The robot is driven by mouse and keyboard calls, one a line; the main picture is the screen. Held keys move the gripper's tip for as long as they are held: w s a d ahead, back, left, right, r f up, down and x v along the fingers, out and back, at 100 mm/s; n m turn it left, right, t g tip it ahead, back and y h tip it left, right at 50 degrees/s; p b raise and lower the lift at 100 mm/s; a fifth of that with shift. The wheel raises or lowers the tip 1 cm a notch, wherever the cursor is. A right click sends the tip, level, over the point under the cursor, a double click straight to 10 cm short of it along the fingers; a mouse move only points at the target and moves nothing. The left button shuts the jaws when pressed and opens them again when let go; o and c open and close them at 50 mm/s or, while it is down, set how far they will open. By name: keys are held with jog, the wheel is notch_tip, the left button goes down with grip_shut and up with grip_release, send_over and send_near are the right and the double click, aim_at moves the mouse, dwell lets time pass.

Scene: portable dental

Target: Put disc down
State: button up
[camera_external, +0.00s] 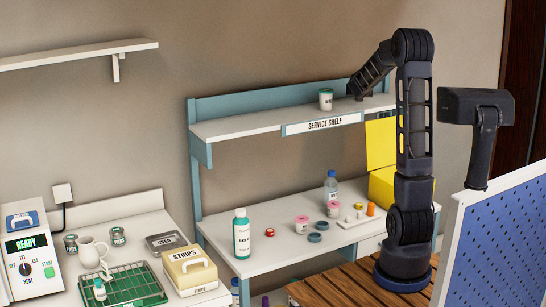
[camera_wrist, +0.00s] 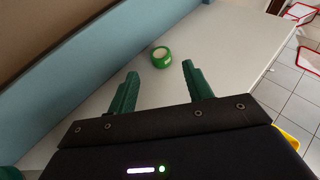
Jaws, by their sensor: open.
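My gripper (camera_wrist: 160,70) is open, its two green fingers apart with nothing between them. In the wrist view a round green-rimmed thing with a pale top (camera_wrist: 161,56) stands on the white shelf just beyond the fingertips, apart from them. It appears to be the white and green jar (camera_external: 326,99) on the service shelf in the external view, left of my gripper (camera_external: 358,88). Two flat blue-grey discs (camera_external: 318,225) (camera_external: 315,238) lie on the counter below. I cannot tell which thing is the task's disc.
The service shelf (camera_external: 250,126) has a blue back wall (camera_wrist: 90,75) close to my gripper and is otherwise mostly clear. The counter below holds a green bottle (camera_external: 242,234), a clear bottle (camera_external: 330,186), small jars and a yellow box (camera_external: 383,187). A blue pegboard (camera_external: 500,240) stands at right.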

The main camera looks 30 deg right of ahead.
jog(key=v, duration=0.5)
jog(key=shift+s+a+r, duration=0.1)
jog(key=shift+s, duration=0.1)
jog(key=s+a+r+m+g, duration=0.1)
jog(key=s+a+m+g, duration=0.1)
jog(key=s+a+m, duration=0.4)
jog(key=s+a+r+m+g, duration=0.1)
jog(key=s+a+m, duration=0.1)
jog(key=s+m, duration=0.75)
jog(key=s+a+f+m+g+y, duration=0.1)
jog(key=s+a+f+m+y, duration=0.2)
jog(key=s+a, duration=0.3)
jog(key=s+a+f+m+g+y, duration=0.1)
jog(key=s+a+f+m+y, duration=0.1)
jog(key=s+a+m, duration=0.3)
jog(key=s+a+f+m+g+y, duration=0.1)
jog(key=s+a+f+m+y, duration=0.2)
jog(key=s+a, duration=0.5)
jog(key=s+f+m, duration=0.1)
jog(key=s, duration=0.3)
jog(key=shift+m+y, duration=0.3)
jog(key=shift+m, duration=0.05)
jog(key=shift+o, duration=0.6)
